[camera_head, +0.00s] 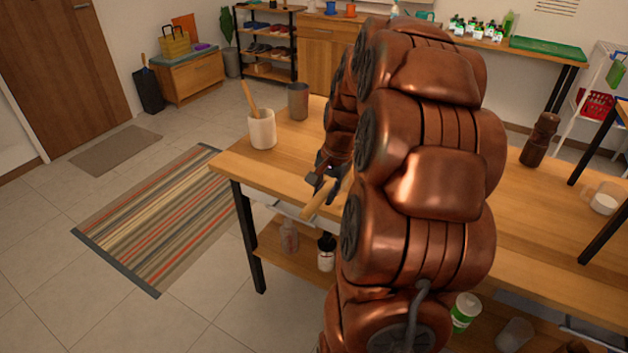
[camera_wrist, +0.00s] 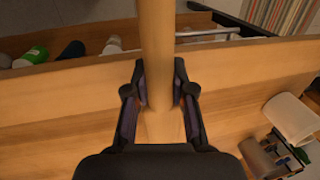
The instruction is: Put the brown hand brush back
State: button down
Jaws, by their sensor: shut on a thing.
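My gripper (camera_head: 325,178) is low over the left part of the wooden table, partly hidden by my arm in the head view. In the wrist view, my gripper (camera_wrist: 159,88) is shut on a long, smooth, light-brown wooden piece, which I take to be the brown hand brush (camera_wrist: 157,40). It runs between both fingers and out past the table edge. Its end also shows in the head view (camera_head: 315,202), tilted and near the front edge. No bristles are visible in either view. I cannot tell whether it touches the table.
On the wooden table (camera_head: 285,165), a white crock (camera_head: 262,130) with a wooden utensil and a brown cup (camera_head: 298,101) stand at the far left. A dark brown mill (camera_head: 540,140) stands at the right. The lower shelf (camera_head: 275,245) holds bottles. A striped rug (camera_head: 165,215) lies left.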

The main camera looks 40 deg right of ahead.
send_over(311, 191)
jog(key=shift+s+d+f+p, duration=0.2)
jog(key=shift+f+p, duration=0.2)
jog(key=shift+p, duration=0.05)
jog(key=shift+f, duration=1.8)
jog(key=shift+f, duration=0.1)
jog(key=c, duration=1)
grip_release()
jog(key=r, duration=0.4)
jog(key=s+r, duration=0.1)
jog(key=r, duration=0.3)
jog(key=s+d+r, duration=0.1)
jog(key=r, duration=0.3)
jog(key=shift+b, duration=0.3)
